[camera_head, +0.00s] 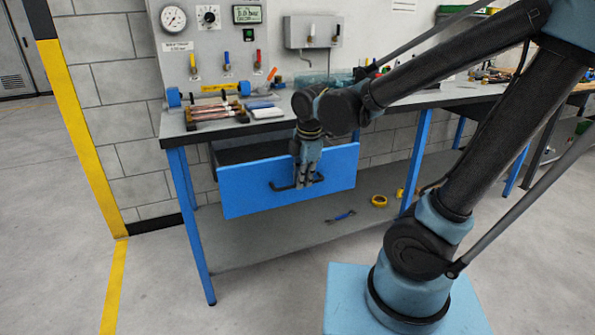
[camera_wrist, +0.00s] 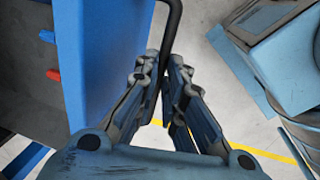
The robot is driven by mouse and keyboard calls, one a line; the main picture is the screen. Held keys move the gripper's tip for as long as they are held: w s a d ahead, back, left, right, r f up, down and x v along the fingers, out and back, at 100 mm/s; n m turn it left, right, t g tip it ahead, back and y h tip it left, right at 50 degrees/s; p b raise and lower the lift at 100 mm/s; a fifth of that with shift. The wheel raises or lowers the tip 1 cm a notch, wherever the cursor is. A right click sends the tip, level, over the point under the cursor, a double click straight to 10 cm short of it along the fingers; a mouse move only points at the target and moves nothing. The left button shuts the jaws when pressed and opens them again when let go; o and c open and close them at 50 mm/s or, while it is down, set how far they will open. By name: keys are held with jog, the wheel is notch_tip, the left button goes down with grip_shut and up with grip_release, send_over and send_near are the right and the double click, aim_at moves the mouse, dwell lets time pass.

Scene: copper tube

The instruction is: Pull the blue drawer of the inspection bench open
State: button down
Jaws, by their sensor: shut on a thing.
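The blue drawer (camera_head: 245,190) of the inspection bench (camera_head: 268,122) stands pulled out below the grey bench top, with its dark interior showing behind the front panel. Its black bar handle (camera_head: 283,187) is on the front panel. My gripper (camera_head: 305,178) reaches down to the handle and is shut on it. In the wrist view my gripper's fingers (camera_wrist: 163,82) close around the black handle (camera_wrist: 172,32). The blue drawer front (camera_wrist: 95,75) is left of the fingers. The fingers hide part of the handle in the head view.
Copper tubes (camera_head: 215,110) lie on the bench top at left. A gauge panel (camera_head: 213,45) stands behind. A lower shelf (camera_head: 270,235) holds a yellow tape roll (camera_head: 379,200) and a blue-handled tool (camera_head: 341,216). The floor in front of the drawer is clear.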

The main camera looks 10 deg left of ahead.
jog(key=shift+s+d, duration=0.6)
jog(key=shift+s, duration=0.4)
jog(key=shift+s+d, duration=0.6)
jog(key=shift+s, duration=0.35)
jog(key=c, duration=1.7)
grip_release()
jog(key=shift+r, duration=0.1)
jog(key=shift+s+d+r, duration=0.2)
jog(key=shift+s+r, duration=0.1)
jog(key=shift+r, duration=1.65)
jog(key=shift+s+d+r, duration=0.25)
jog(key=shift+s+r, duration=0.1)
jog(key=shift+r, duration=1.55)
jog(key=shift+s+d+r, duration=0.2)
jog(key=shift+s+r, duration=0.1)
jog(key=shift+r, duration=1.65)
